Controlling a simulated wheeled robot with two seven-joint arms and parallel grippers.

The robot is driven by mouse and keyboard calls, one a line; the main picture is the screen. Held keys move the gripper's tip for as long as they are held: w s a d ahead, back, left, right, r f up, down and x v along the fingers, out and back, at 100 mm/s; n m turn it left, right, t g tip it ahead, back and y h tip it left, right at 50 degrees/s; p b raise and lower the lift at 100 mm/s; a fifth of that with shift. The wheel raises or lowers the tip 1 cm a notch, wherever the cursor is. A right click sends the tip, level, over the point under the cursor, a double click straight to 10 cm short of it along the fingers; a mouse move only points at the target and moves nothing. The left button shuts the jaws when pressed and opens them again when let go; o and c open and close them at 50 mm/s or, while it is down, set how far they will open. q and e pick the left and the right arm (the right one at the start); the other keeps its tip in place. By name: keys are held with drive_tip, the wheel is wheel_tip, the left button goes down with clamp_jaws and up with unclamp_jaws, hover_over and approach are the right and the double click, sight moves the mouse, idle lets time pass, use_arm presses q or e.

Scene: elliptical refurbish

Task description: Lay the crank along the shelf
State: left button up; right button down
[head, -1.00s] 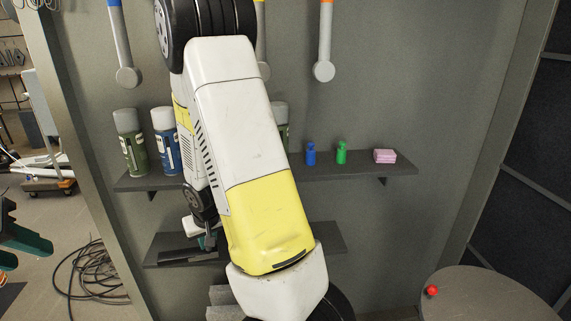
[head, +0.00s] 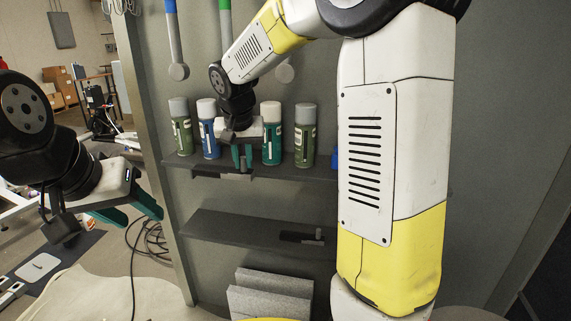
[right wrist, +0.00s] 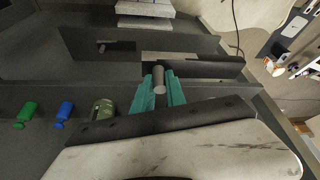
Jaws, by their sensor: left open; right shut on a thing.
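The held crank (head: 208,176) is a dark bar with a grey cylindrical handle. It shows below my right gripper (head: 243,158), in front of the upper shelf's edge. In the right wrist view its grey handle (right wrist: 158,78) sits between the green fingers of my right gripper (right wrist: 161,88), and its dark bar extends right. The upper shelf (head: 287,173) bears cans; the lower shelf (head: 225,224) bears another dark bar with a grey handle (head: 300,237). My left gripper (head: 130,209) is open and empty at the left, away from the shelves.
Several spray cans (head: 305,135) stand on the upper shelf on both sides of my right gripper. Grey blocks (head: 270,290) lie below the lower shelf, whose left part is bare.

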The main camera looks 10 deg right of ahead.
drive_tip(key=shift+a+r, duration=0.1)
drive_tip(key=shift+r, duration=0.5)
drive_tip(key=shift+w+d+r, duration=0.1)
drive_tip(key=shift+d+r, duration=0.05)
drive_tip(key=shift+d, duration=0.1)
drive_tip(key=w+d, duration=0.2)
drive_tip(key=d, duration=0.2)
drive_tip(key=w+d+f, duration=0.1)
drive_tip(key=w+d, duration=0.2)
drive_tip(key=d, duration=0.1)
drive_tip(key=w+d, duration=0.2)
drive_tip(key=d, duration=0.2)
drive_tip(key=shift+w+d+f, duration=0.1)
drive_tip(key=shift+w+f, duration=0.1)
drive_tip(key=shift+w, duration=0.2)
drive_tip(key=shift+w+d+f, duration=0.1)
drive_tip(key=shift+d+f, duration=0.1)
drive_tip(key=shift+f, duration=0.7)
drive_tip(key=shift+w+d+f, duration=0.1)
drive_tip(key=shift+d+f, duration=0.05)
drive_tip(key=shift+f, duration=0.7)
drive_tip(key=shift+f, duration=0.1)
drive_tip(key=c, duration=1.6)
unclamp_jaws()
drive_tip(key=shift+f, duration=0.1)
drive_tip(key=shift+o, duration=1.2)
